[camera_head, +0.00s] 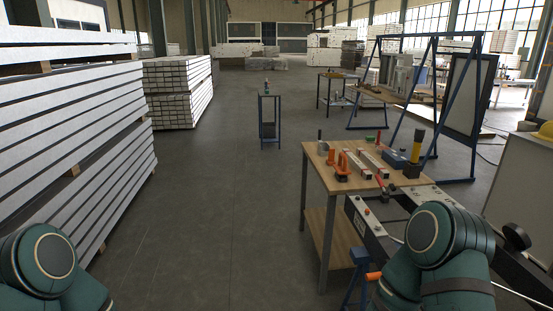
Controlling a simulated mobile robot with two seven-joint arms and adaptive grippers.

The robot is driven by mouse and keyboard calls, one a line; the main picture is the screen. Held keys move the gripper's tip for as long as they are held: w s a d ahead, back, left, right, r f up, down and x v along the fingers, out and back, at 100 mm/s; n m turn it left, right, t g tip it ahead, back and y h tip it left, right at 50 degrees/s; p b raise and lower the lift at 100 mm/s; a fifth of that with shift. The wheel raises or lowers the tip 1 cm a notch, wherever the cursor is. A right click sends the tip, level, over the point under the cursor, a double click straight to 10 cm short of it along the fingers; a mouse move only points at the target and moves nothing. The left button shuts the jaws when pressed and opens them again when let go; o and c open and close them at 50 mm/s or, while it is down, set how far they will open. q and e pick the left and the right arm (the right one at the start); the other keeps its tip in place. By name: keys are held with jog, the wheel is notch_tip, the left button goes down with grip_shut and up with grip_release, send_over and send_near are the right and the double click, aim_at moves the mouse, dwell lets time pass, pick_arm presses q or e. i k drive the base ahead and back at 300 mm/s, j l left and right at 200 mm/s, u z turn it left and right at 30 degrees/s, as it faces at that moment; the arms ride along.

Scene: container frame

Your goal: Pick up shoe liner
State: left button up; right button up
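I cannot pick out a shoe liner for certain in the head view. A wooden workbench (316,178) to the right of centre bears several small tools and parts, too small to name surely. Among them are orange tools (341,163), pale bars (377,163) and a dark holder with a yellow-handled item (416,150). Only green links of my two arms show, at the lower left and lower right corners. Neither gripper is in the picture. My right arm hides part of the area in front of the bench.
A tall stack of pale panels (70,140) lines the left side, with another stack (178,92) behind. A small blue-legged stand (269,120) is ahead. A blue frame (435,100) stands at right. Bare floor (215,220) runs down the middle.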

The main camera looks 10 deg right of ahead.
aim_at(330, 161)
jog(key=i+j+z, duration=1)
jog(key=j, duration=0.2)
jog(key=i+j, duration=0.2)
jog(key=i, duration=0.15)
jog(key=i+j+u, duration=0.1)
jog(key=i, duration=0.25)
jog(key=i+j, duration=0.25)
jog(key=i+u, duration=0.05)
jog(key=i, duration=0.05)
